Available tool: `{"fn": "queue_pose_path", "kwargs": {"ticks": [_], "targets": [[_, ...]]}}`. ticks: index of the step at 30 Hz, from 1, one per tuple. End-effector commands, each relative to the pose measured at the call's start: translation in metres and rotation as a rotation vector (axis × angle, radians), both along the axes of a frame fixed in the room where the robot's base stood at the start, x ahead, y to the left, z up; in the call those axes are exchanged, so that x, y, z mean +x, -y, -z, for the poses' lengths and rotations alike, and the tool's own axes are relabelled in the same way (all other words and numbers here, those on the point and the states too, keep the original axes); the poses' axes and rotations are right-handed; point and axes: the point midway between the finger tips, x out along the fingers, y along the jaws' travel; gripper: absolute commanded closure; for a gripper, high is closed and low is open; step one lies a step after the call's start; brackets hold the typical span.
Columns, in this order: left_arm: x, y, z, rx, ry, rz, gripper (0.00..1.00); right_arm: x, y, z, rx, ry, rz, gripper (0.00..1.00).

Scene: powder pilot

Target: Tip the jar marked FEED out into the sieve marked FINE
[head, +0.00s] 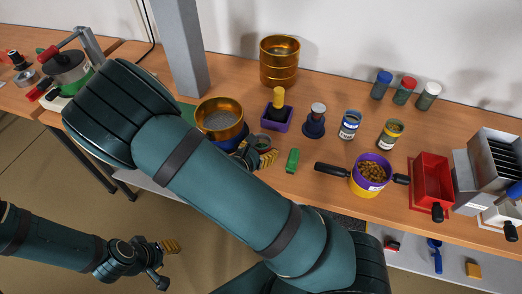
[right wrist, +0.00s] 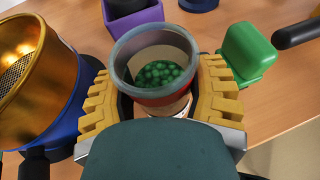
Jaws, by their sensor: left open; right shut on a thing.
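My right gripper (right wrist: 153,95) is shut on an open jar (right wrist: 153,50) with a grey rim, a red band and green granules inside. The jar looks roughly upright; no marking on it is readable. In the head view the right gripper (head: 257,157) and jar (head: 262,141) are partly hidden behind my arm. A gold sieve (head: 235,127) with a mesh floor sits on a blue base, just left of the jar; it also shows in the right wrist view (right wrist: 50,65). No FINE mark is readable. My left gripper (head: 169,246) is open and empty, low at the left.
A gold sieve stack (head: 280,62) stands at the back. A purple holder (head: 277,122), a green scoop-like piece (head: 292,160), two labelled jars (head: 349,125) (head: 389,134) and a purple-rimmed pan (head: 369,187) of brown granules stand right. A grey post (head: 183,50) rises behind my arm.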

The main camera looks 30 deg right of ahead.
Motion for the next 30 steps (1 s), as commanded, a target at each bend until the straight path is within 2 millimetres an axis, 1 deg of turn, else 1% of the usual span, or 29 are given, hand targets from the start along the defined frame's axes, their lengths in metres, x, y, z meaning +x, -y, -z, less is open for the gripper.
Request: {"fn": "queue_pose_path", "kwargs": {"ticks": [8, 30], "targets": [[0.000, 0.000, -0.002, 0.000, 0.000, 0.000, 0.53, 0.000, 0.000, -0.003, -0.001, 0.000, 0.000, 0.87], [0.000, 0.000, -0.031, 0.000, 0.000, 0.000, 0.53, 0.000, 0.000, -0.036, 0.000, 0.000, 0.001, 0.87]]}}
